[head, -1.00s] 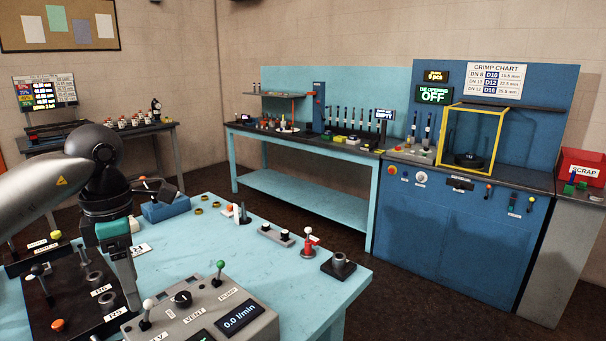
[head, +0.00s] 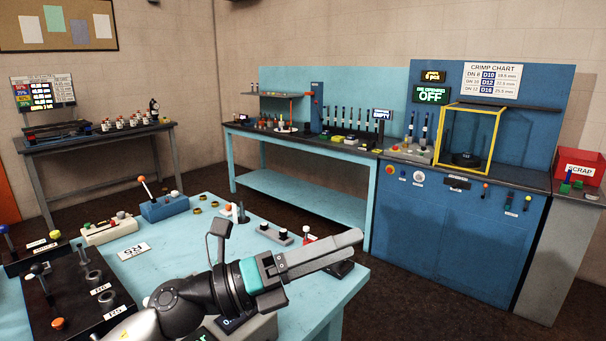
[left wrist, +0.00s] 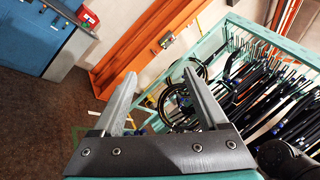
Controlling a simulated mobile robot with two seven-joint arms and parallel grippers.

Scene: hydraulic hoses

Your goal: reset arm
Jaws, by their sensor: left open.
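My left gripper (head: 322,255) reaches in from the bottom of the head view and points right, above the right part of the light blue table (head: 185,235). Its two fingers show in the left wrist view (left wrist: 160,88), spread apart with nothing between them. My left arm covers much of the grey control box (head: 262,328) at the table's front. My right gripper does not show in either view.
A black socketed block (head: 75,300) stands at the table's left, with a blue lever box (head: 163,207) behind. A blue crimp bench (head: 450,225) with a yellow-framed machine stands beyond. A rack of black hoses (left wrist: 265,85) shows in the left wrist view.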

